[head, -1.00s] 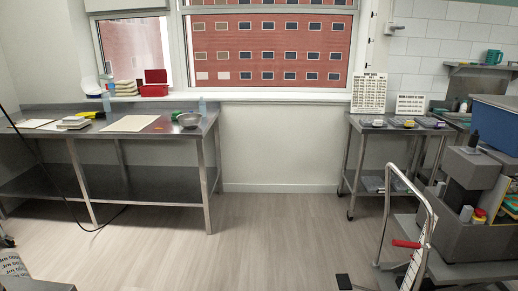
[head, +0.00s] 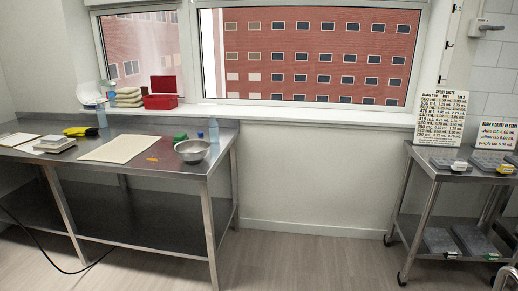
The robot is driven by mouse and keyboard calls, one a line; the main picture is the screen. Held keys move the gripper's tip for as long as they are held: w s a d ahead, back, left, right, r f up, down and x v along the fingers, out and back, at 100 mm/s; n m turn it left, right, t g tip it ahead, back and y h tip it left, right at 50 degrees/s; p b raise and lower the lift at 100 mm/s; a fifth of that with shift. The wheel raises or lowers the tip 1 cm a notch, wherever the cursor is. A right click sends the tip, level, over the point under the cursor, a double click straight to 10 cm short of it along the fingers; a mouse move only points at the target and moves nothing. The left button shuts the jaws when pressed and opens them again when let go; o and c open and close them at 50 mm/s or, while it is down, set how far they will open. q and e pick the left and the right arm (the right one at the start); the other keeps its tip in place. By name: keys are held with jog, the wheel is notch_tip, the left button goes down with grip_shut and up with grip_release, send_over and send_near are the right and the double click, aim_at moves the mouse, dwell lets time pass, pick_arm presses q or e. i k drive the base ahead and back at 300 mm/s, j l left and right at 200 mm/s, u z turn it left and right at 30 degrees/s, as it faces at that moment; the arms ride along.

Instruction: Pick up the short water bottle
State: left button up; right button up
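A clear bluish water bottle (head: 213,130) stands upright at the back right of the left steel table (head: 150,172), just behind a metal bowl (head: 192,151). Another pale blue bottle (head: 101,116) stands at the back left of the same table, near the window ledge. I cannot tell for sure which of the two is the short one. A small green object (head: 180,137) sits left of the first bottle. Neither of my grippers is in view.
A cutting board (head: 122,149), an orange item (head: 152,159), yellow gloves (head: 80,131) and stacked pale items (head: 55,144) lie on the table. A red box (head: 160,102) is on the window ledge. A right cart (head: 440,180) holds trays. The floor (head: 300,262) between is clear.

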aim_at(213, 125)
jog(key=i+z, duration=0.1)
jog(key=i, duration=0.85)
jog(key=i+j, duration=0.15)
jog(key=i, duration=0.75)
jog(key=l+z, duration=0.05)
